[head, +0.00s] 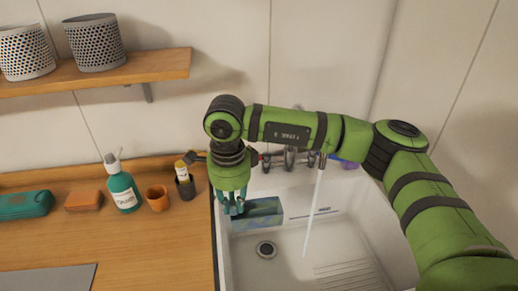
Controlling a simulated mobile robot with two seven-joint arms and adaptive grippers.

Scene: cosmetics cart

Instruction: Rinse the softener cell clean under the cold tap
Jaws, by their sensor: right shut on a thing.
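My right gripper (235,208) points down over the left side of the white sink (238,278). It is shut on a blue-green box-shaped piece (262,212), which looks to be the softener cell. The piece is held by its left end, and its inside is not clear from here. The tap (322,162) is partly hidden behind my right arm. A thin stream of water (313,208) runs from it into the basin, to the right of the piece and apart from it in the picture. My left gripper is not in view.
On the wooden counter (140,235), left of the sink, stand a teal pump bottle (123,190), an orange cup (157,198), a dark holder (185,187), an orange block (84,201) and a teal case (25,204). A shelf (150,68) hangs above.

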